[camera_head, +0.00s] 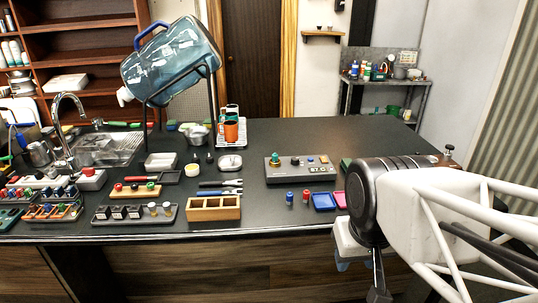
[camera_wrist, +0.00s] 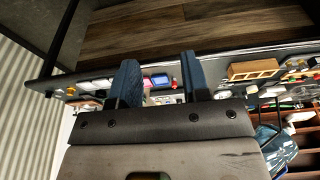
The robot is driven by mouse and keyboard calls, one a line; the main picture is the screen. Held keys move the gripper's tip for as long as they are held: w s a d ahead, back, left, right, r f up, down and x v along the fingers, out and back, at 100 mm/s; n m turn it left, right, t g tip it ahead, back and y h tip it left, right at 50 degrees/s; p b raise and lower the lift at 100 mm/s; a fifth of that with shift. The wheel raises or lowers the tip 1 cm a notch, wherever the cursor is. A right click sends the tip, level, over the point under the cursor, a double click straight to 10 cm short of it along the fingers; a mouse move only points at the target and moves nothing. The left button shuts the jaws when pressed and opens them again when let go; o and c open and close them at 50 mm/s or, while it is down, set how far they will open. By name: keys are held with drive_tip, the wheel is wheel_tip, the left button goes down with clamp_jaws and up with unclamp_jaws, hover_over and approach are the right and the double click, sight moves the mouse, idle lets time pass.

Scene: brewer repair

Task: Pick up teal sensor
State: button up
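A small teal knob-like part (camera_head: 275,159), likely the teal sensor, stands upright on the left end of a grey control box (camera_head: 300,175) on the dark counter. It is too small to make out in the wrist view. My gripper (camera_wrist: 160,60) is open, with two blue fingers apart and nothing between them. In the head view, its blue fingertips (camera_head: 344,266) are low at the counter's front edge, right of and nearer than the box, well apart from the teal part. My wrist partly hides the fingers there.
A blue tray (camera_head: 323,202), a pink tray (camera_head: 340,199) and small blue and red cylinders (camera_head: 289,198) lie in front of the box. A wooden divided box (camera_head: 213,215) and racks of small parts (camera_head: 135,214) are left. The counter behind the control box is clear.

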drive_tip(key=shift+o, duration=1)
drive_tip(key=shift+w, duration=0.1)
drive_tip(key=w+a+t+y, duration=0.1)
drive_tip(key=w+a+t, duration=0.25)
drive_tip(key=w, duration=1.25)
drive_tip(key=w+a+t+y, duration=0.1)
drive_tip(key=w+a+t, duration=0.3)
drive_tip(key=w, duration=1.2)
drive_tip(key=w+a+f+m+t+h, duration=0.15)
drive_tip(key=w+f, duration=0.25)
drive_tip(key=w, duration=0.7)
drive_tip(key=m+t+h, duration=0.1)
drive_tip(key=m+h, duration=0.1)
drive_tip(key=h, duration=0.2)
approach(275, 159)
drive_tip(key=shift+w+d+r+n, duration=0.15)
drive_tip(key=shift+w+r, duration=0.1)
drive_tip(key=shift+w, duration=0.2)
drive_tip(key=shift+w+d+r+n, duration=0.1)
drive_tip(key=shift+w+r, duration=0.2)
drive_tip(key=shift+w, duration=0.1)
drive_tip(key=shift+w+f, duration=0.3)
drive_tip(key=shift+w, duration=0.1)
